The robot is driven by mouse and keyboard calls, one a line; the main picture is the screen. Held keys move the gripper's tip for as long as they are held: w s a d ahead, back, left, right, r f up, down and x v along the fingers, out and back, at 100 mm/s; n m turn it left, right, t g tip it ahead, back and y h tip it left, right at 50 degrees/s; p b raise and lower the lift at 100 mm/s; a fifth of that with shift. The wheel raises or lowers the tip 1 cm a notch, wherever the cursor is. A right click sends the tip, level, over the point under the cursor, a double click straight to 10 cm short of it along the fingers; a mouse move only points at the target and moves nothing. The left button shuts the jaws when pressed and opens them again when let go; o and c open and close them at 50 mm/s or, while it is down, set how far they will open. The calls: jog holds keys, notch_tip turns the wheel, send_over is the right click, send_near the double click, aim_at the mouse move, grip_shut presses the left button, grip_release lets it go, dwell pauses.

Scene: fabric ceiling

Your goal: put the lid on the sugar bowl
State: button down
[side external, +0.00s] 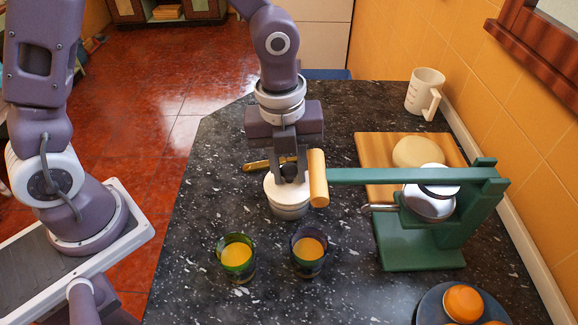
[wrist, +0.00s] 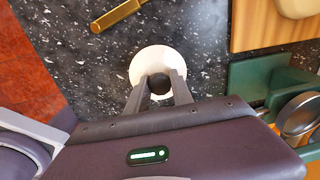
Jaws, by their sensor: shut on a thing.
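The pale round lid (side external: 272,190) with a dark knob (wrist: 158,84) is under my gripper (side external: 289,172). My gripper's fingers are closed on the knob from both sides, and this also shows in the wrist view (wrist: 158,92). The sugar bowl (side external: 290,211) is a light grey round pot on the dark counter, directly below the lid. The lid looks level and lined up over the bowl. I cannot tell whether it rests on the rim or hovers just above. In the wrist view the lid (wrist: 152,60) hides the bowl.
A green press (side external: 420,250) stands to the right; its lever's wooden handle (side external: 318,178) is close beside my gripper. Two glasses of orange juice (side external: 237,257) (side external: 308,251) stand in front. A brass-coloured bar (side external: 258,165) lies behind. A wooden board (side external: 372,150) and white jug (side external: 425,92) are back right.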

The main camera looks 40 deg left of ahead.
jog(key=shift+f, duration=0.55)
dwell(0.7)
jog(key=shift+c, duration=2.4)
grip_release()
jog(key=shift+r, duration=3.5)
